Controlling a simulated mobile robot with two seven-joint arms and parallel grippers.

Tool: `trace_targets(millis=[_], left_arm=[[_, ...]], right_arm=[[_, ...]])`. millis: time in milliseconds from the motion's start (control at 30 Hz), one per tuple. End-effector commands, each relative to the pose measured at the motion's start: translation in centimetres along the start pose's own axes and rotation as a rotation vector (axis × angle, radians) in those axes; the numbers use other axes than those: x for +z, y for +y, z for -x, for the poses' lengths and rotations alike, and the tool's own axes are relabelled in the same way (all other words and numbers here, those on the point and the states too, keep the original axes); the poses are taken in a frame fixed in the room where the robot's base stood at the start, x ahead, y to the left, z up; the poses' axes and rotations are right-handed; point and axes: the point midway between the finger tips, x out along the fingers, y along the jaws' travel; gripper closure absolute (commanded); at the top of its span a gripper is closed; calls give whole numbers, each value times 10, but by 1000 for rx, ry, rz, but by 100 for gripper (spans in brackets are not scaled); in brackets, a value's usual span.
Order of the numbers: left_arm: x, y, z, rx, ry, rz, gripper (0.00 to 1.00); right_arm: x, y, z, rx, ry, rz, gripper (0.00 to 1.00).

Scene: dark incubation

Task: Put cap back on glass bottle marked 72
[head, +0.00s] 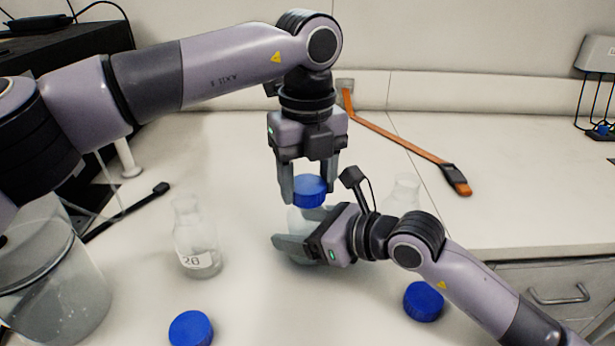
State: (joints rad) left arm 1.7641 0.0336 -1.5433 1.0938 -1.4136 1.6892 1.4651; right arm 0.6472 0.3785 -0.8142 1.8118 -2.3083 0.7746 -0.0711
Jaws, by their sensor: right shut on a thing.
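A blue cap (310,190) sits between the fingers of my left gripper (311,192), directly above a clear glass bottle (301,222). The fingers flank the cap closely, but whether they press on it is unclear. Whether the cap touches the bottle's neck is also unclear. My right gripper (296,243) comes in from the right and is shut on this bottle, which stands upright. The gripper hides much of the bottle and any marking, so I cannot read 72 on it.
A glass bottle marked 20 (195,240) stands uncapped at left. Another clear bottle (405,190) stands behind my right arm. Blue caps lie at front left (190,328) and right (423,301). A large glass vessel (50,280) stands far left. An orange-handled tool (400,142) lies behind.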

Motion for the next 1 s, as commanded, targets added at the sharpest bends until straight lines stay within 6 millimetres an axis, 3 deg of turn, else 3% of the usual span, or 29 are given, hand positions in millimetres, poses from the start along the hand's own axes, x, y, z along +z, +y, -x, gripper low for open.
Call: trace_targets(millis=[133, 433, 733, 767, 800, 1000], left_arm=[[0, 0, 0, 0, 0, -24, 81], [0, 0, 0, 0, 1, -270, 81], [0, 0, 0, 0, 0, -285, 81], [0, 0, 0, 0, 0, -285, 35], [0, 0, 0, 0, 0, -285, 22], [-1, -1, 0, -2, 1, -286, 19]], right_arm=[[1, 0, 0, 0, -2, 0, 100], [1, 0, 0, 0, -2, 0, 100], [1, 0, 0, 0, -2, 0, 100], [1, 0, 0, 0, -2, 0, 100], [1, 0, 0, 0, -2, 0, 100], [1, 1, 0, 1, -2, 1, 100]])
